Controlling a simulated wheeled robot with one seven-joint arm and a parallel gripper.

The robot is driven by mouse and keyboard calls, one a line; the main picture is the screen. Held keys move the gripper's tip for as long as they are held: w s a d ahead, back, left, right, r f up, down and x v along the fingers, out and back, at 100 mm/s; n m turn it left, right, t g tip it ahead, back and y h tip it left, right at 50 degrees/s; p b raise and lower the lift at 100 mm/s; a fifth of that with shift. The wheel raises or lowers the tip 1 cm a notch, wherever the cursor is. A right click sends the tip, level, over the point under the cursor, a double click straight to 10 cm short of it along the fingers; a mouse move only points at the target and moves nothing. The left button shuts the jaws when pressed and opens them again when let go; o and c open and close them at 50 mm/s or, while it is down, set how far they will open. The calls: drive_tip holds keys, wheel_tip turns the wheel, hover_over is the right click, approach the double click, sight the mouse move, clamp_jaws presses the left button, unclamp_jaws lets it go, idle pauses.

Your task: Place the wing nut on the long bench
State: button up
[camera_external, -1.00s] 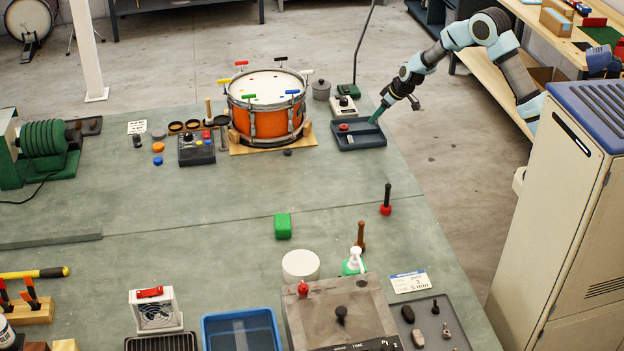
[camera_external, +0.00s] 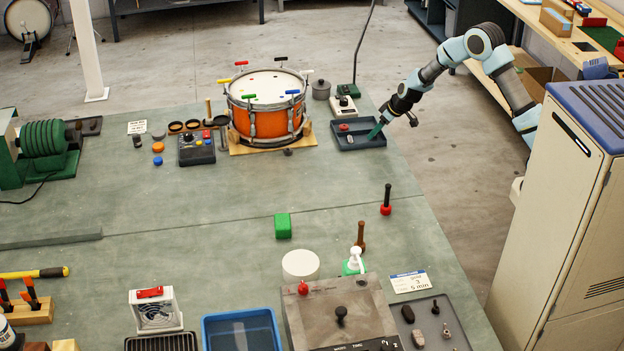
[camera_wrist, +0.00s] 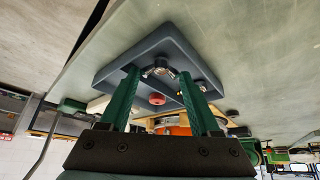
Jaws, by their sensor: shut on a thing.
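My gripper (camera_external: 374,136) has green fingers and is low over the dark blue-grey tray (camera_external: 372,146) at the far right corner of the large grey-green bench (camera_external: 340,190). In the wrist view, my gripper (camera_wrist: 160,72) is shut on a small metallic piece, which looks like the wing nut (camera_wrist: 160,69), between its fingertips. The tray (camera_wrist: 110,72) is behind it in that view. Whether the wing nut still touches the tray floor is unclear. In the external view the wing nut cannot be made out clearly.
A red piece (camera_external: 344,127) lies in the tray. The orange drum (camera_external: 265,118) stands left of the tray, and a beige device (camera_external: 344,107) stands behind it. The bench is clear in front of the tray, up to the black-and-red tool (camera_external: 386,205) and green block (camera_external: 283,226).

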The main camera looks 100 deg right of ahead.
drive_tip(key=shift+f+b, duration=0.4)
drive_tip(key=o, duration=1.5)
drive_tip(key=shift+o, duration=0.2)
drive_tip(key=shift+s+r, duration=0.1)
